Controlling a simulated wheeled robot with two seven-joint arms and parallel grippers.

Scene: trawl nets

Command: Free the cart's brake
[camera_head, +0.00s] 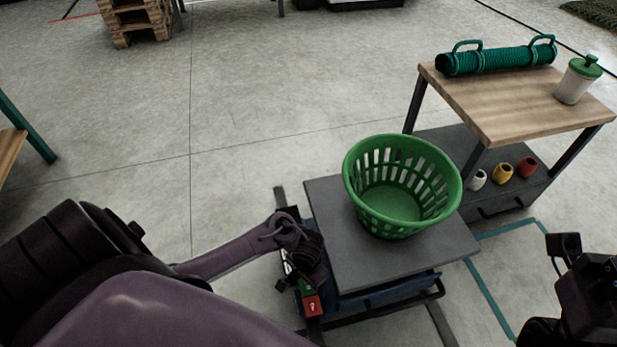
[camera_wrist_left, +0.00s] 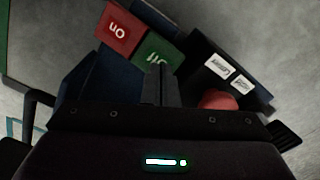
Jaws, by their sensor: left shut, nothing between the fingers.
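The cart (camera_head: 330,220) has a flat dark grey top above a blue body. At its near left side sits a red pedal (camera_head: 313,305), with a green part beside it. In the left wrist view the red pedal reads "On" (camera_wrist_left: 118,32) and the green pedal (camera_wrist_left: 158,56) reads "Off". My left gripper (camera_head: 305,262) is at the cart's left edge. Its shut, empty fingers (camera_wrist_left: 160,82) point at the green pedal and overlap its lower edge; whether they touch it I cannot tell. My right gripper (camera_head: 575,265) is at the lower right, clear of the cart, its fingers unclear.
A green slatted basket (camera_head: 400,222) stands on the cart top. A wooden-topped bench (camera_head: 500,105) at the right holds a green net roll (camera_head: 497,60) and a lidded jar (camera_head: 577,80). A dark box with white labels (camera_wrist_left: 218,66) and a red knob (camera_wrist_left: 218,100) is beside the pedals.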

